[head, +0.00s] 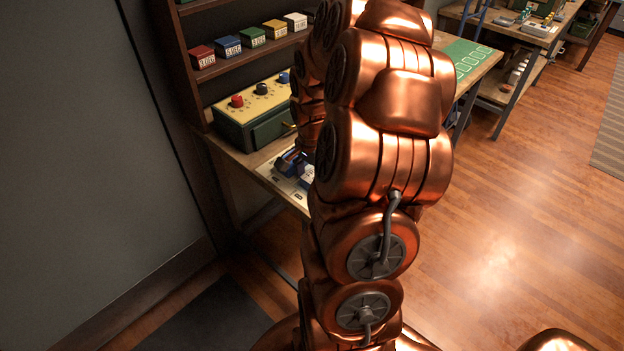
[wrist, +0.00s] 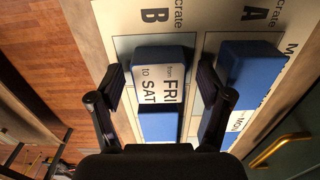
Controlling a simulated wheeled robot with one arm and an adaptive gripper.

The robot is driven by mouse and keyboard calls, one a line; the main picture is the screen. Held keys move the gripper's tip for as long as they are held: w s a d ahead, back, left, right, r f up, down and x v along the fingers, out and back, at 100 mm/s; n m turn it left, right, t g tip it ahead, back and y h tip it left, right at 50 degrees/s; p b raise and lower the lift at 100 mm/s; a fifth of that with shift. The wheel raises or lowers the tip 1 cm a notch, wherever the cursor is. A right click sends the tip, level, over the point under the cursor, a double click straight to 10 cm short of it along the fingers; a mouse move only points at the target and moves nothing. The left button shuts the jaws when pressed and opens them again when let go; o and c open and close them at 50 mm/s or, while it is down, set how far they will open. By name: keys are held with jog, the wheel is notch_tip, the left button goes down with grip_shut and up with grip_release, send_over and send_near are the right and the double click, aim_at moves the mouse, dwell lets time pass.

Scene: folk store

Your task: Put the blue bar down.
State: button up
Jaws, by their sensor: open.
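A blue bar (wrist: 161,126) with a white label reading "from FRI to SAT" lies on the printed cell marked "crate B" of a pale sheet (wrist: 121,20) in the wrist view. My gripper (wrist: 160,74) is open, with one black finger on each side of this bar and a visible gap at both sides. A second blue bar (wrist: 250,68), its label partly showing "MON", lies on the cell marked "A", just right of my right finger. In the head view my copper arm hides most of this spot; part of the sheet (head: 284,183) shows on the bench.
A green box (head: 245,132) with several coloured knobs stands on the bench behind the sheet. A shelf above it holds several small coloured boxes (head: 250,37). A brass handle (wrist: 283,150) is at the lower right in the wrist view. The wooden floor (head: 520,200) at right is clear.

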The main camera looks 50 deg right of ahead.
jog(key=shift+c, duration=0.4)
jog(key=c, duration=1.2)
